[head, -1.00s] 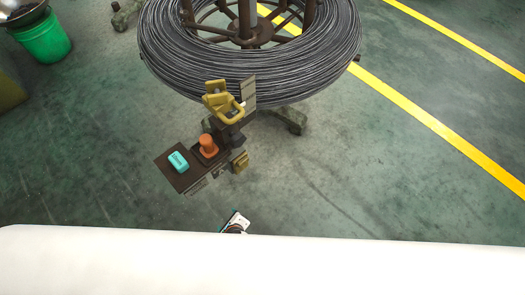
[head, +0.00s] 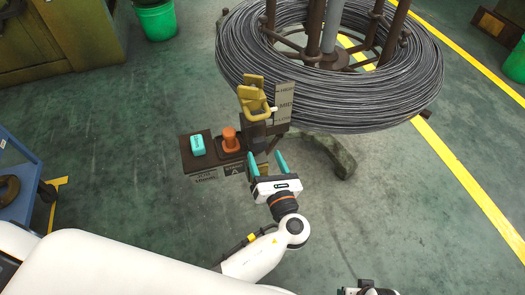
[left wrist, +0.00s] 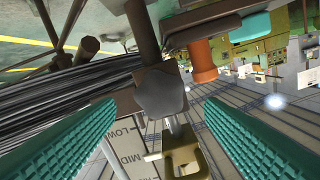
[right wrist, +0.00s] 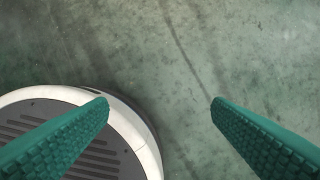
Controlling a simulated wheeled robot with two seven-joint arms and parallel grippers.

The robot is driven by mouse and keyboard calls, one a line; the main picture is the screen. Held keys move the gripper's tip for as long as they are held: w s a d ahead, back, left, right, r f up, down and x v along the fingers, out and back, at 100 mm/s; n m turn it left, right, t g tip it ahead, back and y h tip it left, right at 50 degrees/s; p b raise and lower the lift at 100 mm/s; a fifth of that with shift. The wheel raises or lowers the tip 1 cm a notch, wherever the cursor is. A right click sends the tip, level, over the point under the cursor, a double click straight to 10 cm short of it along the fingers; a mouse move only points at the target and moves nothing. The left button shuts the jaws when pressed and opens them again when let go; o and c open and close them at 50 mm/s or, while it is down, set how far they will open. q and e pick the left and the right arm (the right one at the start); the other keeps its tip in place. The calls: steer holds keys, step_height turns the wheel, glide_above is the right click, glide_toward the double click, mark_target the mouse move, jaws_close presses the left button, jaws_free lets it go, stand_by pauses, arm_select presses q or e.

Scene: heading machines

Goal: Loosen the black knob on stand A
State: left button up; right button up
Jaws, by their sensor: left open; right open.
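The black knob (left wrist: 160,92) shows in the left wrist view as a dark, many-sided lump between and beyond my left fingers. In the head view it is hard to make out against the dark post. My left gripper (head: 267,158) is open just in front of the post; its teal fingers also frame the left wrist view (left wrist: 158,110). The fingers appear apart from the knob. A HIGH/MID/LOW plate (head: 284,103) and a yellow bracket (head: 252,100) sit above it. No letter A is readable. My right gripper (right wrist: 160,102) is open over bare floor, holding nothing.
A dark shelf (head: 204,168) beside the knob carries a teal block (head: 197,145) and an orange knob (head: 230,141). A large wire coil (head: 330,85) stands behind. A blue cart (head: 18,185) is at the left edge, a green bucket (head: 155,20) at the back.

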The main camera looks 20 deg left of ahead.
mark_target(261, 147)
arm_select(q)
steer(key=x, duration=0.3)
steer(key=shift+a, duration=0.1)
steer(key=shift+w+a, duration=0.1)
steer(key=shift+w, duration=0.15)
arm_select(e)
steer(key=shift+w+r, duration=0.25)
steer(key=shift+r, duration=0.55)
arm_select(q)
steer(key=c, duration=1)
steer(key=shift+o, duration=0.2)
arm_select(e)
steer(key=shift+s+f, duration=0.1)
steer(key=shift+f, duration=0.05)
